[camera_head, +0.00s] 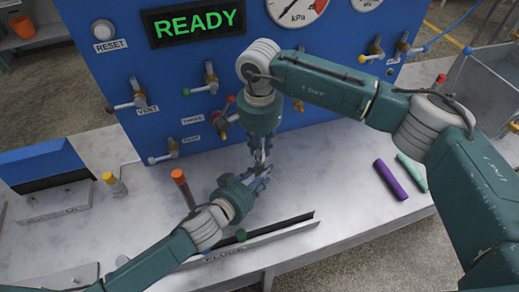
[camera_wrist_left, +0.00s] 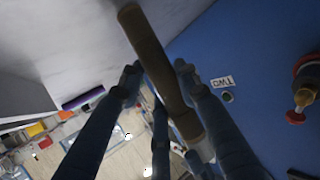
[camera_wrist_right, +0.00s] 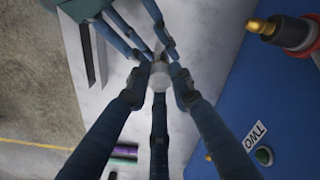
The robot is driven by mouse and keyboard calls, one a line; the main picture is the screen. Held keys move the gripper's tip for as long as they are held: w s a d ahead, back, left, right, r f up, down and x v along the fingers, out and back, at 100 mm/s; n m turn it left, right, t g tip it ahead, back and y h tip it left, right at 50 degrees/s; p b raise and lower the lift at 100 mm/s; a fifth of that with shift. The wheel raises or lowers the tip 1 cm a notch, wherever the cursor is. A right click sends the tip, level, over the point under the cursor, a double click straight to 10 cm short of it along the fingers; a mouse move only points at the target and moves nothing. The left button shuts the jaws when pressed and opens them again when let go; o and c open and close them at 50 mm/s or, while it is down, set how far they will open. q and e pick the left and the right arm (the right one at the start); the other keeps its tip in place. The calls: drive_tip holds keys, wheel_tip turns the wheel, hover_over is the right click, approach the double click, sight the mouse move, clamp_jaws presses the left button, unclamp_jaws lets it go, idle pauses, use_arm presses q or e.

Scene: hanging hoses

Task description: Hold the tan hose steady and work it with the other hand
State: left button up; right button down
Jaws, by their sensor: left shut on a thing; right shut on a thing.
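In the left wrist view the tan hose (camera_wrist_left: 152,50), a brown tube with a pale lower end, runs between the fingers of my left gripper (camera_wrist_left: 158,75). My left gripper (camera_head: 262,178) is shut on it low over the bench in the head view. My right gripper (camera_head: 260,155) comes from above, close to the left fingertips. In the right wrist view my right gripper (camera_wrist_right: 160,90) is shut on a pale grey piece (camera_wrist_right: 180,80), seemingly the hose's end. The left fingers lie just beyond it. In the head view the grippers mostly hide the hose.
A blue panel (camera_head: 160,75) with several valves stands behind the grippers. A long tray (camera_head: 290,228) marked FLUME lies in front. A brown, orange-topped cylinder (camera_head: 184,190) stands left. Purple (camera_head: 391,180) and green (camera_head: 411,172) tubes lie right. Bare bench (camera_head: 330,180) lies between.

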drive_tip(key=shift+r, duration=0.8)
idle(0.4)
drive_tip(key=shift+r, duration=2.15)
drive_tip(key=shift+r, duration=0.1)
drive_tip(key=shift+r, duration=1.4)
use_arm(q)
drive_tip(key=o, duration=1.2)
drive_tip(key=shift+o, duration=0.2)
